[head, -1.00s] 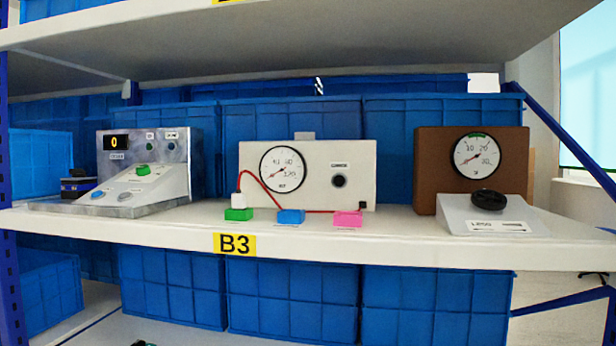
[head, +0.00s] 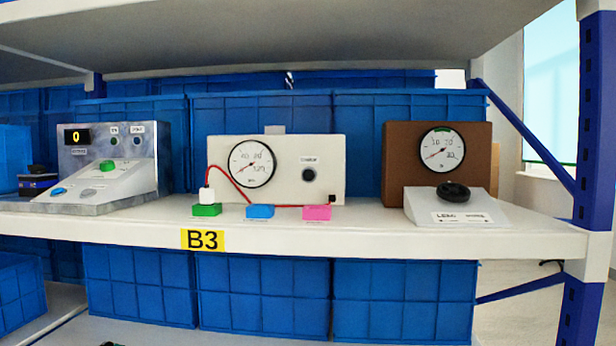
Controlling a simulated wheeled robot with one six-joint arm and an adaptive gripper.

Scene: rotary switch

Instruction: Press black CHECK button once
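A black round button (head: 309,174) sits on the right part of a cream panel (head: 325,155) in the middle of the shelf. A small label above the button is too blurred to read surely. The panel also bears a white dial gauge (head: 252,164) with a black rim. A red wire (head: 228,181) runs from a white plug (head: 206,196) on a green block (head: 207,210) past a blue block (head: 260,211) and a pink block (head: 316,212). My gripper is not in view.
A metal console (head: 110,165) with coloured buttons stands at the left. A brown gauge box (head: 400,160) with a black knob (head: 453,191) stands at the right. Blue bins (head: 290,110) fill the back. An upper shelf (head: 300,35) overhangs; a blue post (head: 590,120) stands right.

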